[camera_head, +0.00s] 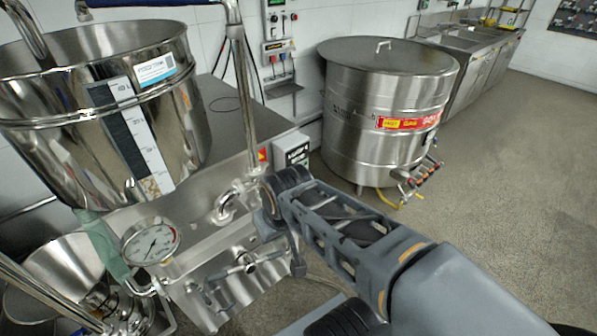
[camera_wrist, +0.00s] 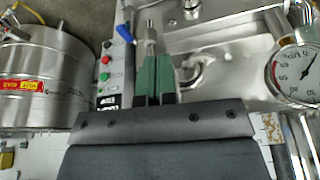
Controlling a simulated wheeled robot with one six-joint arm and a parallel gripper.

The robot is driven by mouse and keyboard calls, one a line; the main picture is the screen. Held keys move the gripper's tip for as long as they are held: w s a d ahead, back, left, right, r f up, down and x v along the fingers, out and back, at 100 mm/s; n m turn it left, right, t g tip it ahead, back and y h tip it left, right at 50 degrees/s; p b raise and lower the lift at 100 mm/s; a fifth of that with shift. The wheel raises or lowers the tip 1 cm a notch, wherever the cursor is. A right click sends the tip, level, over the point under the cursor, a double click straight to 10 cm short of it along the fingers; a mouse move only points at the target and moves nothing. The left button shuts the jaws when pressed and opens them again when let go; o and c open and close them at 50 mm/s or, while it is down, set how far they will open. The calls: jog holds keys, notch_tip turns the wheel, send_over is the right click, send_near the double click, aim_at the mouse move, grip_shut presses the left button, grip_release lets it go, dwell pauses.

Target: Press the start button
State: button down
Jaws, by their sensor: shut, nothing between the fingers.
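In the wrist view a light control box shows a green button (camera_wrist: 104,77), a red button (camera_wrist: 106,60) and a dark label panel. Which one is the start button is not readable, though green is the likely one. My gripper (camera_wrist: 154,58) has green fingers, shut and empty, just right of the buttons and apart from them in the picture. Its distance from the box is hard to tell. In the head view the control box (camera_head: 292,148) stands at the right end of the mill's steel body, beyond my arm. My fingers and the buttons do not show clearly there.
The mill's steel hopper (camera_head: 100,110) and pressure gauge (camera_head: 150,242) are on the left. A steel pipe (camera_head: 243,100) rises beside the control box. A large lidded steel tank (camera_head: 385,100) stands behind. The floor at right is clear.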

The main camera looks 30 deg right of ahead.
jog(key=shift+s, duration=0.1)
jog(key=w+d+f+m+t+y+b, duration=0.3)
jog(key=w+d+f+m+b, duration=0.3)
jog(key=w+d+f+m, duration=0.5)
jog(key=d+f+m+t+h+b, duration=0.2)
jog(key=d+f+m+h, duration=0.1)
jog(key=d+m, duration=1)
jog(key=shift+w+d, duration=0.45)
jog(key=shift+d, duration=0.15)
jog(key=shift+w, duration=0.1)
jog(key=w+a+p, duration=0.1)
jog(key=w, duration=0.7)
jog(key=shift+w+a+p, duration=0.25)
jog(key=shift+a+p, duration=0.05)
